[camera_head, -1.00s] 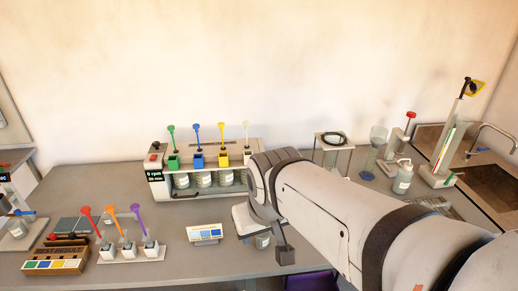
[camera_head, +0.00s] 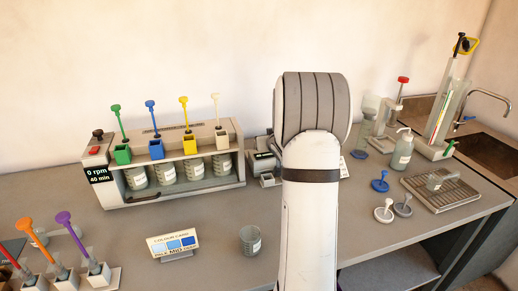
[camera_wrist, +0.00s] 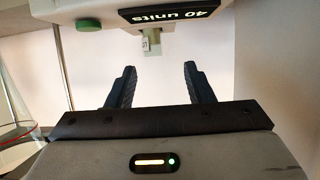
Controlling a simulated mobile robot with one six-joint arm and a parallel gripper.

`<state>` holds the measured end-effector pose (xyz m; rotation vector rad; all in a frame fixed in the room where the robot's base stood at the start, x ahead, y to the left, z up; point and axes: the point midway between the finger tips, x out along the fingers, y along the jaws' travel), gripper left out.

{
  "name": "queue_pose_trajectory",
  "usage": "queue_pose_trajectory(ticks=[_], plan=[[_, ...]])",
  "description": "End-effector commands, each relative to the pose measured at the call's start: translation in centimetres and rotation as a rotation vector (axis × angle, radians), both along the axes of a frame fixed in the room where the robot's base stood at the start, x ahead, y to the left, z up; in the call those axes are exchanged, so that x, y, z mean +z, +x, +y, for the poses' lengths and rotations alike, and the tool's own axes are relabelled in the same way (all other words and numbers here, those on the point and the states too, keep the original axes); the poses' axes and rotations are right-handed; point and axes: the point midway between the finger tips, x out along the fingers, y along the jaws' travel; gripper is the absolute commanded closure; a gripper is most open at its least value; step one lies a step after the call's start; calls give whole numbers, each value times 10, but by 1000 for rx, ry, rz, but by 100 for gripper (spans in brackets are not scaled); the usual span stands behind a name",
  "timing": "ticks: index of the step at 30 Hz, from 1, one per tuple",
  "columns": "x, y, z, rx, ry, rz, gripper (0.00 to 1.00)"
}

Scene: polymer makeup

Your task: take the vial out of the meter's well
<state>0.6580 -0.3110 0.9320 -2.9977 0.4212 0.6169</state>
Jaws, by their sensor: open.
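The meter (camera_wrist: 105,12) is at the top of the wrist view, with a green button and a black "40 units" display that reads upside down. A small pale piece with a label (camera_wrist: 146,43) sticks out below the display; it looks like the vial at the well, but I cannot tell how deep it sits. My gripper (camera_wrist: 159,70) is open and empty, its two black fingers apart and pointing toward that piece, with a gap between. In the head view my arm hides the gripper and most of the meter (camera_head: 263,160).
Glassware (camera_wrist: 14,110) is close on the wrist view's left.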

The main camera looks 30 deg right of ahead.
Motion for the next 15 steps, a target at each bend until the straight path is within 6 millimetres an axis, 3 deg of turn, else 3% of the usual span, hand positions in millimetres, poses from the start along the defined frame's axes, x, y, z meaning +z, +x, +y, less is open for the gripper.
queue_pose_trajectory(ticks=[15], plan=[[-25,48,-26,3,2,-12,53]])
